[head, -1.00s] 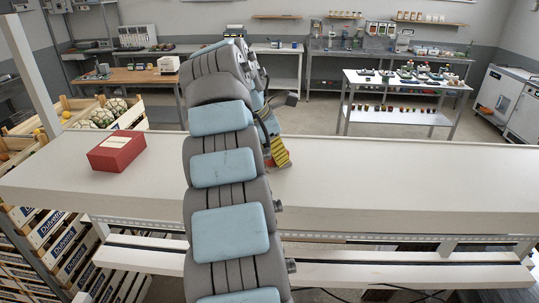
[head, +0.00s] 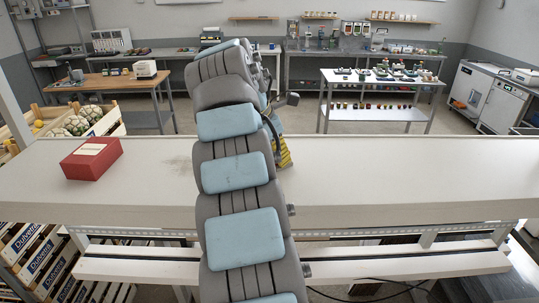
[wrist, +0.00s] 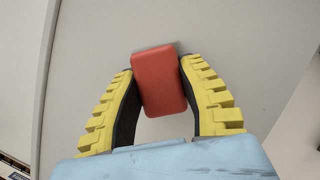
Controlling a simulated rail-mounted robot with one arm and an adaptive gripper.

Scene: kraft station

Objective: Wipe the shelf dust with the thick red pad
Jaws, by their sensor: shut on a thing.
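The thick red pad (wrist: 158,80) is between the two yellow fingers of my gripper (wrist: 160,95) in the wrist view, and the gripper is shut on it. The pale shelf (wrist: 85,60) lies behind the pad; I cannot tell whether the two touch. In the head view my gripper (head: 284,153) is over the long white shelf (head: 400,180), partly behind my arm, and the pad is hidden. A faint grey-brown dust patch (head: 177,161) shows on the shelf, left of my arm. No dust shows clearly in the wrist view.
A red box with a pale label (head: 91,158) sits on the shelf's left part. The shelf is clear to the right of my arm. Wooden crates of produce (head: 85,122) stand behind its left end. A wooden table (head: 120,82) and a white table (head: 375,112) stand farther back.

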